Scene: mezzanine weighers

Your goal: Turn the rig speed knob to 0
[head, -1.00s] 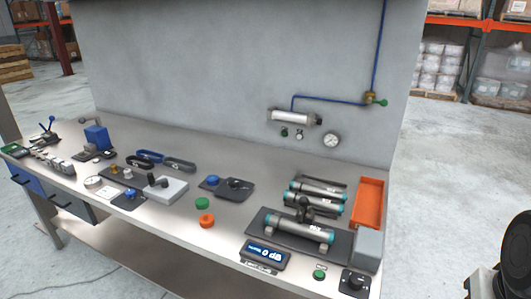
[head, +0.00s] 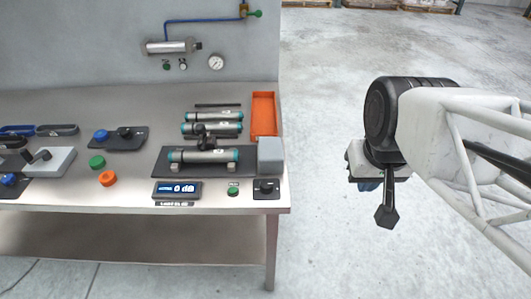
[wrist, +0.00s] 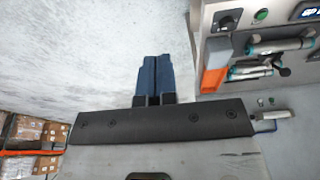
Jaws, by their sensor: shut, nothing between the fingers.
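A small black knob on a dark square plate (head: 266,190) sits at the bench's front right corner, right of a green button. It looks like the rig speed knob, but its label and pointer setting are too small to read. The knob also shows at the top of the wrist view (wrist: 228,20). My gripper (head: 369,185) is off the bench to the right, above the floor, well apart from the knob. Its blue fingers (wrist: 152,75) are together and empty in the wrist view.
A lit display (head: 177,190) and a green button (head: 233,191) stand left of the knob. A grey box (head: 270,154) is just behind it, with an orange tray (head: 264,115) farther back. The space right of the bench is clear floor.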

